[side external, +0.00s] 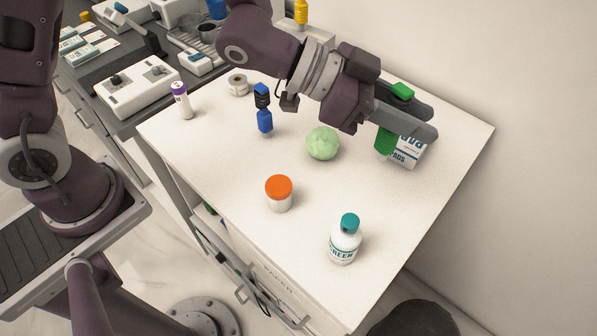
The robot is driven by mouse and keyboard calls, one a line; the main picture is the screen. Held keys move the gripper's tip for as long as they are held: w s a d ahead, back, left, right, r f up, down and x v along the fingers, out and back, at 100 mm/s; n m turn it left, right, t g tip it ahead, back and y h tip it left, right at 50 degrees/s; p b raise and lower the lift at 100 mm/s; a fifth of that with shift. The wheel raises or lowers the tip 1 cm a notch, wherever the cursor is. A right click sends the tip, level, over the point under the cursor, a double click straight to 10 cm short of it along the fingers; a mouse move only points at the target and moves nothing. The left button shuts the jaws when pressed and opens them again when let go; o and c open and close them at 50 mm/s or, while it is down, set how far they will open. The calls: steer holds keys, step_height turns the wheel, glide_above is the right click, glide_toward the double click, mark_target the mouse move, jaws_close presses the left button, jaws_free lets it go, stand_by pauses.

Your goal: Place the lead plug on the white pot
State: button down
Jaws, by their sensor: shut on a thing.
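My gripper (418,119) is at the right back of the white table top, shut on a green plug-like piece, the likely lead plug (386,141). Its green ends show above and below the fingers; its middle is hidden by them. It is in front of a white box with "PADS" lettering, and I cannot tell whether they touch. The white pot (279,202) stands upright with an orange lid (279,186) near the middle front of the table, to the left of and nearer than my gripper.
A pale green lumpy ball (323,143) lies between gripper and pot. A blue piece with a black top (264,122), a purple-capped tube (182,103), a tape roll (238,84), a teal-capped bottle (345,244) and the white box (408,152) stand around.

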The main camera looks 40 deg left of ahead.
steer(key=s+a+r+m+g+h, duration=0.1)
steer(key=s+a+r+m+g, duration=0.1)
steer(key=s+a+m+g, duration=0.25)
steer(key=s+a+r+m+g+h, duration=0.1)
steer(key=s+a+r+m+g, duration=0.15)
steer(key=s+a, duration=0.45)
step_height(320, 180, down, 10)
steer(key=s, duration=0.1)
steer(key=shift+s+d+f, duration=0.2)
steer(key=shift+d, duration=0.15)
steer(key=shift+f, duration=0.15)
steer(key=c, duration=1.1)
jaws_free()
